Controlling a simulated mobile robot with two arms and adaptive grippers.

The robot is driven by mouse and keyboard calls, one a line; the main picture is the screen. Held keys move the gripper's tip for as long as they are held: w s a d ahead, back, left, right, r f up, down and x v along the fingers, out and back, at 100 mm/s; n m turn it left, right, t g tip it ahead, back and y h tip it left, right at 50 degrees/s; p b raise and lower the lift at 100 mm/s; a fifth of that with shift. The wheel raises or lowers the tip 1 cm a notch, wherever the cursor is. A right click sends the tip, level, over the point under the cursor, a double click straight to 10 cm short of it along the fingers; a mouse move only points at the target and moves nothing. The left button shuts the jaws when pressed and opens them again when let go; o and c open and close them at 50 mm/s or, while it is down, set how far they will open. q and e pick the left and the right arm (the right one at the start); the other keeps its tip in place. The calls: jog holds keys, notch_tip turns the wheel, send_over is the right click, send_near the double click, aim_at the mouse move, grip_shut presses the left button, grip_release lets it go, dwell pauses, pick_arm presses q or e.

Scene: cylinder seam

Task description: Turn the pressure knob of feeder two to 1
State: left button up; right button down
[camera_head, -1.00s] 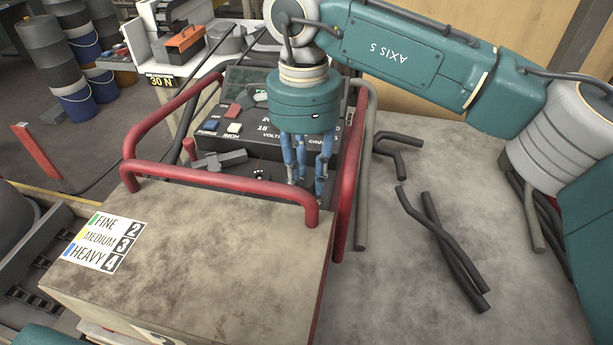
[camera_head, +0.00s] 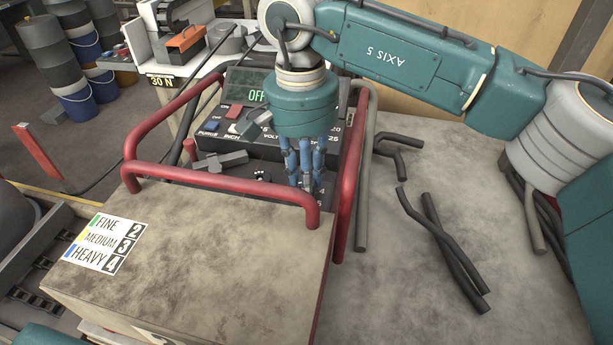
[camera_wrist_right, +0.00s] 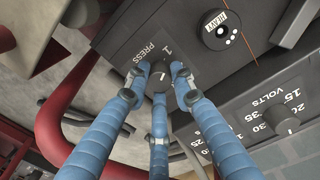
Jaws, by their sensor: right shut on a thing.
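The pressure knob (camera_wrist_right: 158,76) is a small dark knob beside the words PRESS and a white 1 in the right wrist view. My right gripper (camera_wrist_right: 157,80) is shut around it with its blue fingers. The knob's exact pointer setting is too small to tell. In the head view my right gripper (camera_head: 306,184) reaches down behind the red front rail, and its fingers hide most of the knob. No feeder number is readable. My left gripper is not in view.
Red guard rails (camera_head: 225,180) surround the panel close to my right gripper. A beige box top (camera_head: 190,240) with a FINE, MEDIUM, HEAVY label (camera_head: 104,243) is in front. Dark bent rods (camera_head: 440,240) lie on the grey surface at right. A VOLTS knob (camera_wrist_right: 284,118) is nearby.

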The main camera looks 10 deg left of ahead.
jog(key=shift+a+r+n, duration=0.1)
jog(key=shift+n, duration=0.5)
jog(key=c, duration=1.5)
grip_release()
jog(key=shift+s, duration=0.15)
jog(key=shift+o, duration=0.2)
notch_tip(320, 180, up, 12)
jog(key=shift+a, duration=0.25)
